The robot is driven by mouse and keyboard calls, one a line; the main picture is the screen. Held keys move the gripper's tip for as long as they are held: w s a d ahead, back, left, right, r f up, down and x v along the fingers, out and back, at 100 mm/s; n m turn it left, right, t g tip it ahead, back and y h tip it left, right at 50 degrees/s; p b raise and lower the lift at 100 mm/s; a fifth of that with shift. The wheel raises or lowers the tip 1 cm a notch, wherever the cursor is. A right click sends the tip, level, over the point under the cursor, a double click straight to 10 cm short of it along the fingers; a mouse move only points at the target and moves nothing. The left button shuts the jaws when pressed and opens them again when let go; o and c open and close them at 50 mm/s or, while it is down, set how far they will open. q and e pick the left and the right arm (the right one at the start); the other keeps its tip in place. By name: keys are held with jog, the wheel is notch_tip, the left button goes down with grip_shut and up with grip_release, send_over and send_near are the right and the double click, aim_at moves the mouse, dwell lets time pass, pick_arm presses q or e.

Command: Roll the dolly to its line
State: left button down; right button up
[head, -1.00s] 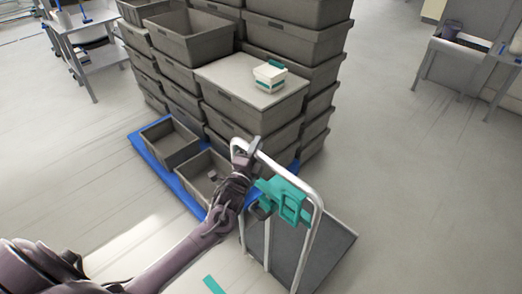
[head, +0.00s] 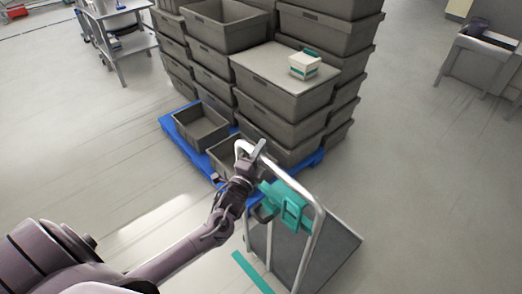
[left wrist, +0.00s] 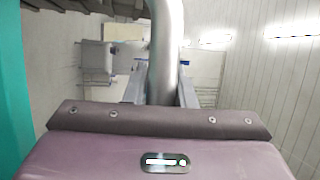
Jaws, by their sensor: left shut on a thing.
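The dolly (head: 335,254) has a dark grey deck and a pale tubular handle frame with a teal bracket (head: 288,205) on it. My left gripper (head: 252,156) is shut on the upper left corner of the dolly's handle. In the left wrist view the handle tube (left wrist: 166,50) runs between the two fingers. A teal line (head: 252,272) lies on the floor, to the left of the dolly's deck; part of it may be hidden by the dolly. My right gripper is not in view.
A blue pallet (head: 178,143) bearing stacked grey crates (head: 285,97) stands close beyond the dolly. A small white and teal box (head: 304,66) sits on a crate lid. A grey table (head: 125,45) stands at upper left.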

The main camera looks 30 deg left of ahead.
pick_arm(q)
jog(key=shift+s+f, duration=0.1)
jog(key=shift+f, duration=0.25)
jog(key=c, duration=1.5)
grip_release()
jog(key=shift+o, duration=1.3)
jog(key=shift+s+a+r, duration=0.1)
jog(key=shift+s+r, duration=0.05)
jog(key=shift+o, duration=0.2)
jog(key=shift+r, duration=0.1)
jog(key=shift+s, duration=0.15)
jog(key=s+f+b, duration=0.1)
jog(key=s+b, duration=0.1)
jog(key=s, duration=0.5)
jog(key=shift+s+d+f, duration=0.2)
jog(key=shift+s, duration=0.05)
